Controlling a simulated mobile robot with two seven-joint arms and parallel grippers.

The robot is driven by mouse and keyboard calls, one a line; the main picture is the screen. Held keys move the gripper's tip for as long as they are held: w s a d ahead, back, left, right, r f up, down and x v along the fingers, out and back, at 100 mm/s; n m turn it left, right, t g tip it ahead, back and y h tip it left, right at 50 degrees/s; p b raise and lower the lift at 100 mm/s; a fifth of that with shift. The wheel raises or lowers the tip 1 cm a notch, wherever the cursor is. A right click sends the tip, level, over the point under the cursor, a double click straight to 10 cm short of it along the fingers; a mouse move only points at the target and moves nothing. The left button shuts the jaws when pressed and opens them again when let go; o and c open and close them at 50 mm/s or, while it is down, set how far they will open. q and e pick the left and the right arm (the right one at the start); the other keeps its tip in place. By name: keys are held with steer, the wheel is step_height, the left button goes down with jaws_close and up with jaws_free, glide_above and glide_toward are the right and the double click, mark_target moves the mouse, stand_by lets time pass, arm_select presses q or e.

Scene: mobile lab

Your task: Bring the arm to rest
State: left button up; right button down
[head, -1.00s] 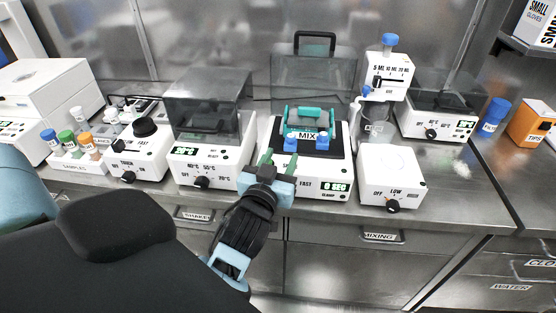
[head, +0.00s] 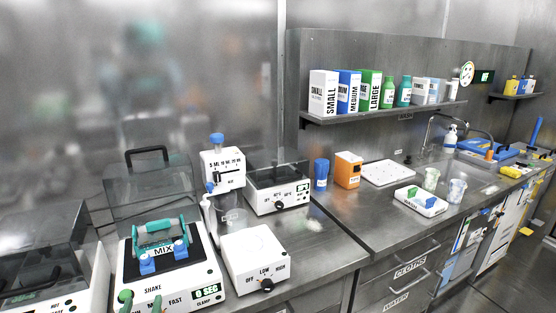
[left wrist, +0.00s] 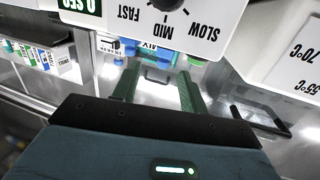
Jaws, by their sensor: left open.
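My left gripper (head: 140,301) shows only by its green fingertips at the bottom left edge of the head view, in front of the shaker (head: 205,285). In the left wrist view the two fingers of this gripper (left wrist: 157,88) stand apart with nothing between them. The shaker's front panel with its speed knob (left wrist: 167,5) appears upside down close beyond the fingers. The rest of the left arm is out of the head view. My right gripper is in neither view.
A white device with a LOW/HIGH knob (head: 254,258) stands right of the shaker, with a dispenser (head: 222,168) behind it. A lidded heater (head: 55,277) is at the left. An orange tips box (head: 348,170) and white tray (head: 387,173) stand on the right counter.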

arm_select(q)
steer(key=s+d+f+m+g+h+p, duration=0.1)
steer(key=s+d+f+g+h, duration=0.1)
steer(key=s+f, duration=0.5)
steer(key=s+d+f+m+g+h+p, duration=0.2)
steer(key=s+f, duration=0.5)
steer(key=s, duration=0.6)
steer(key=s+d+f+m+g+h+p, duration=0.2)
steer(key=s+d+f+g+h, duration=0.1)
steer(key=s+d+f, duration=0.3)
steer(key=s+f, duration=0.2)
steer(key=s, duration=0.2)
steer(key=shift+s+g, duration=0.3)
steer(key=shift+s, duration=0.05)
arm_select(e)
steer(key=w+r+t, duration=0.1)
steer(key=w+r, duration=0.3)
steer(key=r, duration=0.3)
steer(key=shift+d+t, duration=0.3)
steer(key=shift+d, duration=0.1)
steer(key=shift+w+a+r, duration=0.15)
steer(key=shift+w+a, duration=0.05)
